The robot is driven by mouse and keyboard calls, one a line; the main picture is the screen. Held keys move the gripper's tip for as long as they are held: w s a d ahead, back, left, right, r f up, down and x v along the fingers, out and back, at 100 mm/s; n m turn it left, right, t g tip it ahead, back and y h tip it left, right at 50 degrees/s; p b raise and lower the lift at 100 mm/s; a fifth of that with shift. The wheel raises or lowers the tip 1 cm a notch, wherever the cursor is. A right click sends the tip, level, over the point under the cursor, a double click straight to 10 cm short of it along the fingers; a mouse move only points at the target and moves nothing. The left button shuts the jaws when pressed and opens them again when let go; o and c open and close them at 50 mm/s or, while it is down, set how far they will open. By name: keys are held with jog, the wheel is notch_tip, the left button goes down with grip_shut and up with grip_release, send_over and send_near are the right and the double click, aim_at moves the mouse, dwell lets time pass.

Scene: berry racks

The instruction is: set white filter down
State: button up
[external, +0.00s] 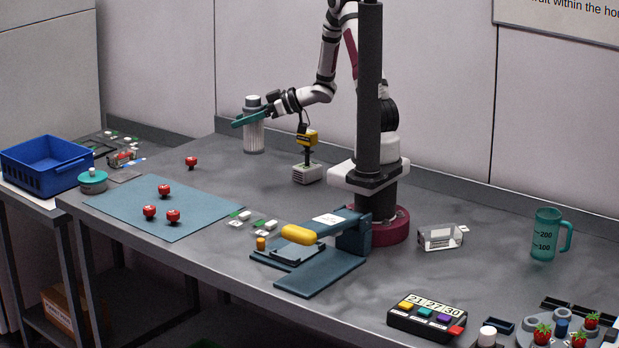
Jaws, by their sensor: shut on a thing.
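The white filter (254,137) is an upright, ribbed pale cylinder with a grey top (252,103), at the back left of the table in the external view. My gripper (250,117) has teal fingers and is shut around the filter's upper part, reaching in from the right. The fingers cross the filter just below its top and hide part of it. The filter's lower end is at or close to the grey table top (270,195); I cannot tell whether it touches.
A yellow and black device on a pale base (307,172) stands just right of the filter. A blue mat (190,215) with red berries lies front left, near a teal lidded pot (92,181). A blue crate (42,178) sits further left. Table between filter and mat is mostly clear.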

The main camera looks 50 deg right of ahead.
jog(key=s+a+f, duration=0.1)
jog(key=f, duration=0.2)
jog(key=s+f+n+g+y, duration=0.1)
jog(key=f, duration=0.3)
jog(key=s+a+f+n+y, duration=0.1)
jog(key=f, duration=0.2)
jog(key=shift+s+a+f, duration=0.2)
jog(key=shift+a+f, duration=0.05)
jog(key=shift+a, duration=0.1)
jog(key=shift+f, duration=0.2)
jog(key=o, duration=1.4)
jog(key=shift+r, duration=0.2)
jog(key=v, duration=1.2)
jog(key=shift+r, duration=0.15)
